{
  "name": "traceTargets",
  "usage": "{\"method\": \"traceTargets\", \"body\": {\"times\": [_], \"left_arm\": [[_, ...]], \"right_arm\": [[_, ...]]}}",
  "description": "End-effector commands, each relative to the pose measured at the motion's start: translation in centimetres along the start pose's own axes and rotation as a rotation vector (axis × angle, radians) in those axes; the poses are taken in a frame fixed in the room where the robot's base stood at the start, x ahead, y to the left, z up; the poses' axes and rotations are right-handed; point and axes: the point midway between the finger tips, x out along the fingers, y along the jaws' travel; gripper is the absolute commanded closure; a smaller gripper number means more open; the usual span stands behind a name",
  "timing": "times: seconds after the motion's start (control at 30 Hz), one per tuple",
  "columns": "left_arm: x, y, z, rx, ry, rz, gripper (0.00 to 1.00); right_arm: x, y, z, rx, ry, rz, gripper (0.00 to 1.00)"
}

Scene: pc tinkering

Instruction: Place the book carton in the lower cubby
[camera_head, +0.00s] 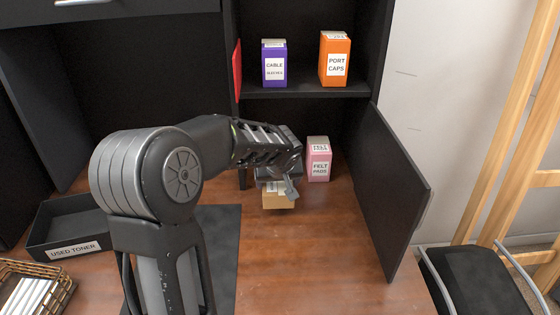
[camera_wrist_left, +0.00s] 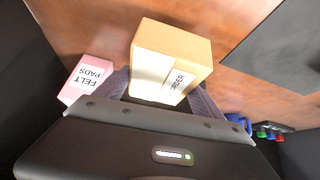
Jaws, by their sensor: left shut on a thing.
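The tan book carton (camera_head: 277,199) with a white label is held in my left gripper (camera_head: 280,188), low over the wooden desk at the front of the lower cubby (camera_head: 346,125). In the left wrist view the carton (camera_wrist_left: 172,52) sits between the two fingers of my left gripper (camera_wrist_left: 160,92), which is shut on it. Its label is only partly readable. The lower cubby is the space under the shelf. The gripper hides part of its left side. My right gripper is not in view.
A pink felt pads box (camera_head: 318,160) stands right of the carton. The cubby's black door (camera_head: 395,195) is open on the right. Purple (camera_head: 274,65) and orange (camera_head: 335,60) boxes stand on the shelf above. A used toner tray (camera_head: 72,228) lies at left.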

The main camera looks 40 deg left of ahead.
Motion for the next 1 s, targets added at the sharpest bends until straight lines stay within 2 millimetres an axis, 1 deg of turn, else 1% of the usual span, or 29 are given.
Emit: {"method": "traceTargets", "body": {"times": [0.03, 0.3, 0.4, 0.5, 0.6, 0.7, 1.0], "left_arm": [[0.5, 0.0, -1.4, -0.002, 0.001, -0.005, 0.91], [4.6, 0.3, -7.8, -0.003, 0.003, -0.002, 0.91], [6.0, 0.3, -9.7, -0.003, 0.002, -0.001, 0.91], [6.8, 0.6, -11.1, 0.000, 0.003, 0.000, 0.91], [7.3, 0.7, -11.7, 0.000, 0.002, 0.002, 0.91], [7.4, 0.7, -12.0, 0.000, 0.003, 0.002, 0.91], [7.6, 0.7, -11.8, 0.000, 0.003, 0.002, 0.91]], "right_arm": [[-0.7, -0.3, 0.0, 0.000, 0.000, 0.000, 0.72], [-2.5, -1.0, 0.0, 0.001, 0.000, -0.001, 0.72], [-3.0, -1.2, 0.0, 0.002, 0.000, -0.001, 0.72], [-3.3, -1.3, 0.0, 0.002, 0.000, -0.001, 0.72], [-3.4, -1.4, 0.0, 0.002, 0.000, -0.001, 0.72], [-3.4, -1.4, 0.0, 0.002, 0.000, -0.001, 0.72], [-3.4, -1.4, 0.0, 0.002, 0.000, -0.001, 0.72]]}}
